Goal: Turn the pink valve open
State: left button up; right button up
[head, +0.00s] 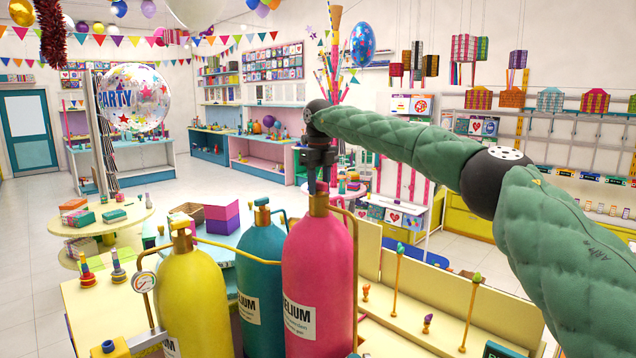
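The pink helium tank (318,275) stands upright at the front, right of a teal tank (262,265) and a yellow tank (195,300). Its valve (319,203) is at the top, with the upper part largely hidden by my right gripper. My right gripper (319,184) points straight down from the green padded arm, with its dark fingertips at the top of the valve. I cannot tell whether the fingers are closed on the valve or only around it. My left gripper is out of view.
A pressure gauge (143,282) sits beside the yellow tank. A yellow shelf unit (440,300) with small pegs is right of the tanks. A round table (100,218) with boxes stands at the left. A clear party balloon (134,97) floats behind it.

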aim_at(319, 181)
jog(key=shift+r, duration=0.1)
jog(key=shift+r, duration=3.35)
